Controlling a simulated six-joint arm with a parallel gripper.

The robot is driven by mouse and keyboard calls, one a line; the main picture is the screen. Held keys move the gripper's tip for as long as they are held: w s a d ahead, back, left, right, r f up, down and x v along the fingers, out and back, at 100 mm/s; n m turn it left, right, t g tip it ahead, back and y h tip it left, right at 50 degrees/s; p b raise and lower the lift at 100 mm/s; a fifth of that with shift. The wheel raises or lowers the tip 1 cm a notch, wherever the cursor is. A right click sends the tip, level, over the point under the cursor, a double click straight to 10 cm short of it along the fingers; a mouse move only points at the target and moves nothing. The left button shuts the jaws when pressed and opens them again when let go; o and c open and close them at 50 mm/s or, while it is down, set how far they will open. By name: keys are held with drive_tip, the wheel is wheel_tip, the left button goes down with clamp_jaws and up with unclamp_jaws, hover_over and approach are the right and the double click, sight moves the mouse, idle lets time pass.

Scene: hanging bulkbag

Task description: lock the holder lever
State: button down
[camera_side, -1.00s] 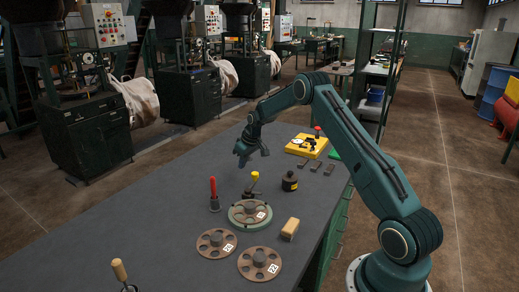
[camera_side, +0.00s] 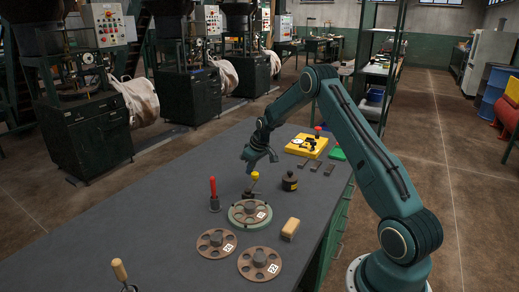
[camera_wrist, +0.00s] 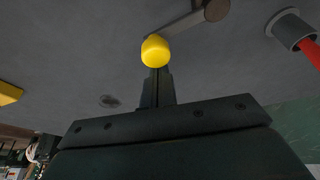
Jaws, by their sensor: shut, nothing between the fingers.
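The holder (camera_side: 237,222) is a round green-rimmed fixture on the bench, with a brown disc with holes seated in it. Its lever (camera_side: 252,187) stands at the far side, with a yellow knob (camera_side: 255,176) at its top end. In the wrist view the knob (camera_wrist: 155,50) is just beyond my fingertips, and a grey-brown bar runs from it to the upper right.
A red-handled tool (camera_side: 213,193) stands in a grey cup left of the lever. A dark round pot (camera_side: 290,182) stands to the right. Two loose discs (camera_side: 216,243) and a wooden block (camera_side: 290,229) lie nearer. A yellow plate (camera_side: 306,146) lies behind.

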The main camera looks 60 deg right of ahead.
drive_tip(key=shift+s, duration=0.1)
idle(0.3)
drive_tip(key=shift+s+d+m+h, duration=0.15)
drive_tip(key=shift+s+m+h, duration=0.1)
drive_tip(key=shift+s+m, duration=0.4)
drive_tip(key=shift+s+d+m+h, duration=0.1)
drive_tip(key=shift+s+m+h, duration=0.2)
drive_tip(key=shift+m, duration=0.65)
drive_tip(key=s+m+h, duration=0.1)
drive_tip(key=s+m, duration=0.1)
drive_tip(key=m, duration=0.1)
drive_tip(key=shift+s+m+g, duration=0.25)
drive_tip(key=shift+m+g, duration=0.05)
drive_tip(key=shift+g, duration=0.1)
drive_tip(key=m, duration=0.1)
drive_tip(key=s+m, duration=0.1)
drive_tip(key=s, duration=0.1)
drive_tip(key=shift+a+m+g+h, duration=0.25)
drive_tip(key=shift+m+g, duration=0.15)
drive_tip(key=shift+s+a+m+g, duration=0.4)
drive_tip(key=shift+s+m, duration=0.3)
drive_tip(key=shift+m, duration=0.5)
drive_tip(key=shift+s+a+m+h, duration=0.3)
drive_tip(key=shift+m, duration=0.3)
drive_tip(key=shift+s+a, duration=0.25)
drive_tip(key=shift+s, duration=0.05)
drive_tip(key=shift+a, duration=0.1)
